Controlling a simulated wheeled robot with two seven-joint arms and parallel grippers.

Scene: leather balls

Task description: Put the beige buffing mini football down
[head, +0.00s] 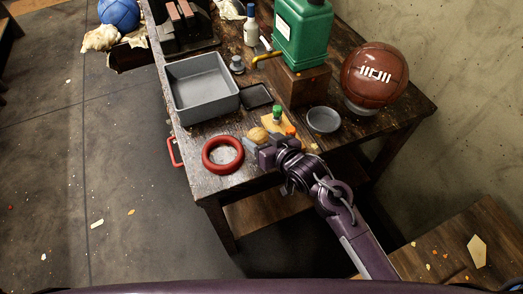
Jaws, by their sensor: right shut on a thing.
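The beige buffing mini football (258,134) is small and shows at the tip of my right gripper (261,146), near the front edge of the wooden workbench (205,183). My right gripper is shut on the ball, and the fingers hide part of it. Whether the ball touches the bench top cannot be told from this view. My right arm reaches in from the lower right. My left gripper is not in view.
A brown ball (375,72) and green canister (302,35) are farther back.

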